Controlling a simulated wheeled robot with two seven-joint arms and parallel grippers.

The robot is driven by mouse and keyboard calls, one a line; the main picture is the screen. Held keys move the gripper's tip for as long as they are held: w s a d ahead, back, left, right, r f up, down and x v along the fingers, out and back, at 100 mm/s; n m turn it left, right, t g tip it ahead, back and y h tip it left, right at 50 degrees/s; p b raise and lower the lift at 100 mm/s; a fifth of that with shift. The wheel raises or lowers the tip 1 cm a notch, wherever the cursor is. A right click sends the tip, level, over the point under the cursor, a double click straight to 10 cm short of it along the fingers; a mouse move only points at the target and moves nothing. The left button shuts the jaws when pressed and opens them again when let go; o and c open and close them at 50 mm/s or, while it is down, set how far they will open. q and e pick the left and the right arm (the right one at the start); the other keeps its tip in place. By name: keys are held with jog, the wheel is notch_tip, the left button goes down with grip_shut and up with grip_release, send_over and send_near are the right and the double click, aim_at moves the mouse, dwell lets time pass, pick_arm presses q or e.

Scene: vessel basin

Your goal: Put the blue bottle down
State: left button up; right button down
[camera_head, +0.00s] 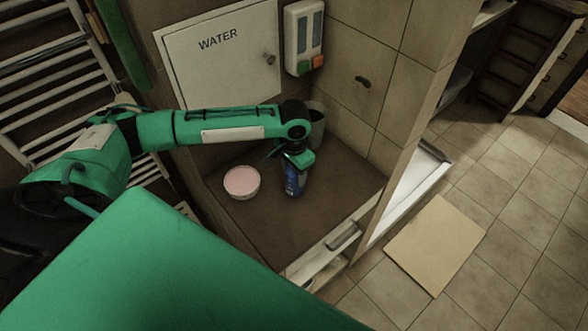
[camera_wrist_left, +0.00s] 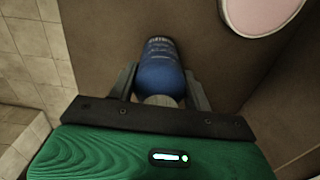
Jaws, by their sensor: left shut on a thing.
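The blue bottle (camera_head: 293,180) is at the end of my left arm, over the brown counter top (camera_head: 330,196). My left gripper (camera_head: 293,162) is shut on the bottle near its upper part. In the left wrist view the blue bottle (camera_wrist_left: 160,72) lies between the two fingers of the left gripper (camera_wrist_left: 158,92). Whether the bottle's base touches the counter top cannot be told. My right gripper is not in view.
A pink-filled white bowl (camera_head: 241,182) stands left of the bottle; it also shows in the left wrist view (camera_wrist_left: 258,12). A grey cup (camera_head: 316,122) stands behind, near the wall corner. The counter is clear in front and to the right.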

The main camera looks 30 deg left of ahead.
pick_arm(q)
jog(key=o, duration=1.1)
jog(key=shift+f, duration=0.1)
